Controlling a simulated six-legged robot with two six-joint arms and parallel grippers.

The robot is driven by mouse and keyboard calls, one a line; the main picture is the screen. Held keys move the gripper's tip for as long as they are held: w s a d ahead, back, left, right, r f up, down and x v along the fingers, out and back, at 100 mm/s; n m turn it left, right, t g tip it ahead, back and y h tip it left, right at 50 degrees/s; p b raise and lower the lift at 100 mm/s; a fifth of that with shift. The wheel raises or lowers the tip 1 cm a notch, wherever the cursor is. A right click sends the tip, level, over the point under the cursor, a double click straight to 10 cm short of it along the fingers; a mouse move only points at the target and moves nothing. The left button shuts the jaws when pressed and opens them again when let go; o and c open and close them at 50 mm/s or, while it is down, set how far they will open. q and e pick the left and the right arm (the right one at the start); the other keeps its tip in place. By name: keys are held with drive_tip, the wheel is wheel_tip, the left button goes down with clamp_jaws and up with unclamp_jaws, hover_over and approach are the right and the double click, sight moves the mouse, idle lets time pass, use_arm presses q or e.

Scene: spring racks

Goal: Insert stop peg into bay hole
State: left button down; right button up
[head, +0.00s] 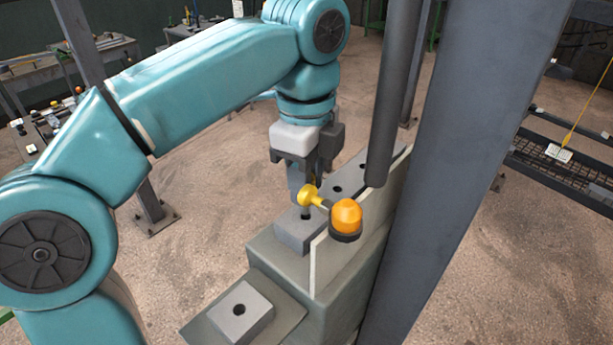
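My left gripper (308,190) comes down from the teal arm with its fingers pointing downward. It appears shut on the yellow stop peg (308,196), whose rounded yellow head shows at the fingertips. The peg is just above a grey block (296,236) on the rack ledge. A dark spot shows below the yellow head, at the block's top; I cannot tell whether it is the hole or the peg's shaft, nor whether the peg has entered. My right gripper is not in view.
An orange dome lamp (347,214) with a dark base stands close to the peg's right, by a thin upright plate (318,262). Another holed grey block (240,312) sits lower in front. A thick grey post (440,150) and a dark cylinder (393,95) rise on the right.

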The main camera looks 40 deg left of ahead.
use_arm(q)
drive_tip(key=shift+f+b, duration=0.75)
drive_tip(key=shift+f, duration=0.3)
drive_tip(key=c, duration=0.8)
unclamp_jaws()
wheel_tip(320, 180, up, 7)
drive_tip(key=shift+p, duration=0.95)
drive_tip(key=shift+r, duration=0.25)
drive_tip(key=shift+a, duration=0.1)
